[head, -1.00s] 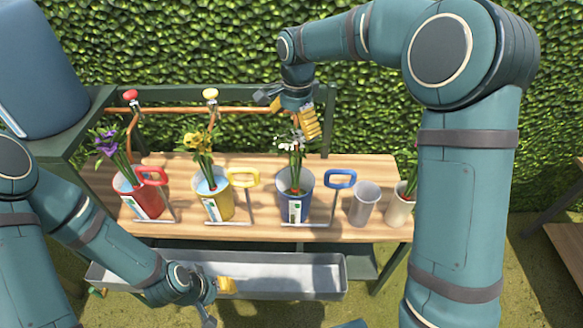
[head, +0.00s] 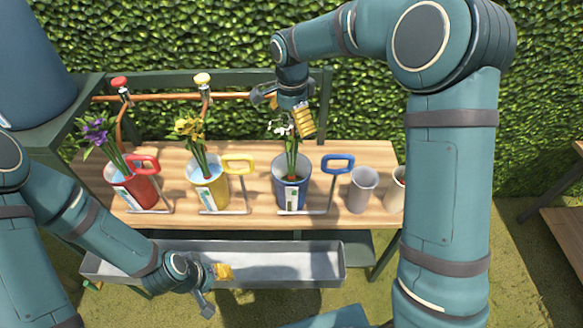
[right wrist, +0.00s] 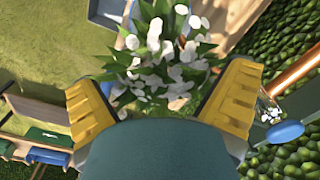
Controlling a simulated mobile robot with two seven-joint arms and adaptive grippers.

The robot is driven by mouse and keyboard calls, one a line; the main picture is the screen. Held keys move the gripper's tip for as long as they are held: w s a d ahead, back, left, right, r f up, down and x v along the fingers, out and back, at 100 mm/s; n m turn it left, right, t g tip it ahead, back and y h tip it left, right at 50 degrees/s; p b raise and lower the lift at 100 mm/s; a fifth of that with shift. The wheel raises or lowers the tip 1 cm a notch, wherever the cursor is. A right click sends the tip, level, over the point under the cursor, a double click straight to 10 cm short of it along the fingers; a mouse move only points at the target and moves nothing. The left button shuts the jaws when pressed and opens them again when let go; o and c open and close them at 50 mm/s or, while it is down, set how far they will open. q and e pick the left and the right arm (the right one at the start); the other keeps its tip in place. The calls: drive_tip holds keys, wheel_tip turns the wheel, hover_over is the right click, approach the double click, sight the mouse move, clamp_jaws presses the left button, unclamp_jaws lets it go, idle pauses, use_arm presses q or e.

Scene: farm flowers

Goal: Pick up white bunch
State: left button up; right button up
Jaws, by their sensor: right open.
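The white bunch (head: 286,130) stands upright in the blue bucket (head: 290,196) on the wooden table, its white blossoms on green stems. My right gripper (head: 290,118) is above the bucket at the height of the blossoms. In the right wrist view the white bunch (right wrist: 165,55) lies ahead, between and beyond the open yellow fingers (right wrist: 165,105). The fingers look apart from it. My left gripper (head: 215,285) is low in front of the table, over the grey trough; its jaw opening is unclear.
A red bucket (head: 140,192) with purple flowers and a yellow bucket (head: 208,192) with yellow flowers stand to the left. A grey cup (head: 361,190) and a pale cup (head: 395,192) stand right. A grey trough (head: 290,248) runs along the front. A hedge (head: 180,35) stands behind.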

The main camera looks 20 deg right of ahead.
wheel_tip(320, 180, down, 4)
drive_tip(key=shift+w+f+b, duration=0.1)
drive_tip(key=shift+f+b, duration=0.1)
drive_tip(key=shift+b, duration=0.35)
drive_tip(key=shift+r, duration=0.1)
drive_tip(key=c, duration=1.3)
drive_tip(key=shift+r, duration=0.1)
wheel_tip(320, 180, up, 10)
drive_tip(key=p, duration=0.2)
drive_tip(key=shift+p, duration=0.3)
